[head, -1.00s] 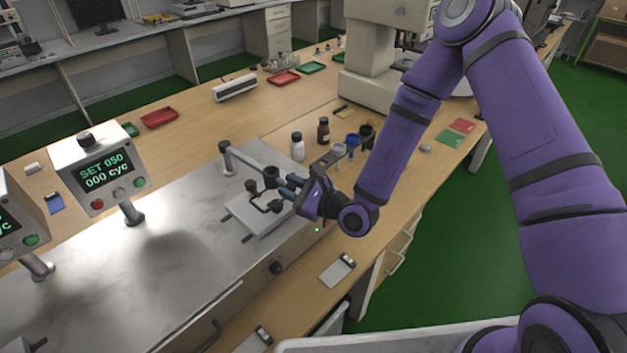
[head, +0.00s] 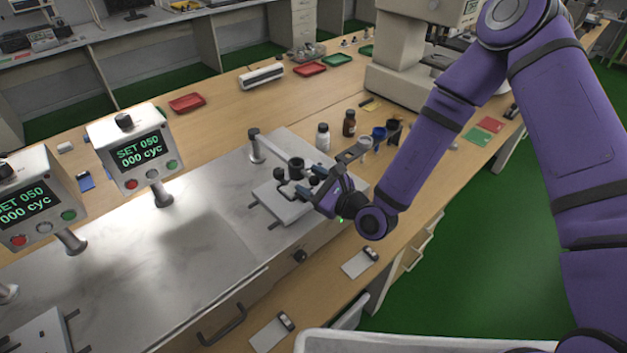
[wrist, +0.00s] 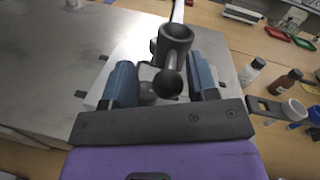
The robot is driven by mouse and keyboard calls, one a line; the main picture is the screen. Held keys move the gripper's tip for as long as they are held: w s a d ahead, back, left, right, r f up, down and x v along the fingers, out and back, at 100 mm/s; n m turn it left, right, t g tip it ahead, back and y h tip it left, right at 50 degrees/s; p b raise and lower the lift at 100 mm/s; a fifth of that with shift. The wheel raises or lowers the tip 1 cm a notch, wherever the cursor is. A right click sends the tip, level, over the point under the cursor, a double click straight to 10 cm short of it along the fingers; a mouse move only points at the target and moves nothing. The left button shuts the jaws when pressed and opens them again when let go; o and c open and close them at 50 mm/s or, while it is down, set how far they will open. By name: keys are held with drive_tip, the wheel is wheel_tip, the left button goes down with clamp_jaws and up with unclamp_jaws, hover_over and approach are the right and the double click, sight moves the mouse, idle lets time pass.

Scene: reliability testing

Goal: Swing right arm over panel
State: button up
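The right fixture's swing arm runs from a steel post (head: 256,147) to a dark cylinder (head: 296,168); the cylinder also shows in the wrist view (wrist: 174,42). A black ball knob (wrist: 168,83) sits on the near side of the cylinder. The pale panel (head: 284,206) lies on the steel bench below. My gripper (head: 317,184) is at this fixture. In the wrist view my gripper (wrist: 163,84) is open, with one blue finger on each side of the knob. A gap shows to the left of the knob; contact at the right finger cannot be told.
Two control boxes (head: 134,156) (head: 38,206) reading "SET 050 000 cyc" stand left. Bottles (head: 323,138) (head: 349,123) and small cups (head: 379,133) stand just behind my gripper. A large pale machine (head: 402,60) is at the back right. The steel bench's middle is clear.

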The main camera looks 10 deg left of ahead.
drive_tip(key=shift+d, duration=0.1)
drive_tip(key=v, duration=1)
drive_tip(key=shift+s+d, duration=0.2)
drive_tip(key=shift+d, duration=0.1)
drive_tip(key=s+d+r+n+g, duration=0.1)
drive_tip(key=s+r+n+g, duration=0.3)
drive_tip(key=r+n+g, duration=0.4)
drive_tip(key=s+d+r+n+g, duration=0.2)
drive_tip(key=s+r+n+g, duration=0.2)
drive_tip(key=r+n+g, duration=0.5)
drive_tip(key=s+d+r+n+t+h, duration=0.1)
drive_tip(key=s+d+r+t+h, duration=0.2)
drive_tip(key=d, duration=0.5)
drive_tip(key=s+d+r+n+t+h, duration=0.1)
drive_tip(key=s+d+r+t+h, duration=0.2)
drive_tip(key=d+r+t+h, duration=0.2)
drive_tip(key=s+d+r+n+t+h, duration=0.1)
drive_tip(key=s+d+r+t+h, duration=0.2)
drive_tip(key=d+r+h, duration=0.4)
drive_tip(key=d+r+t, duration=0.1)
drive_tip(key=d, duration=0.3)
drive_tip(key=shift+r+n, duration=0.4)
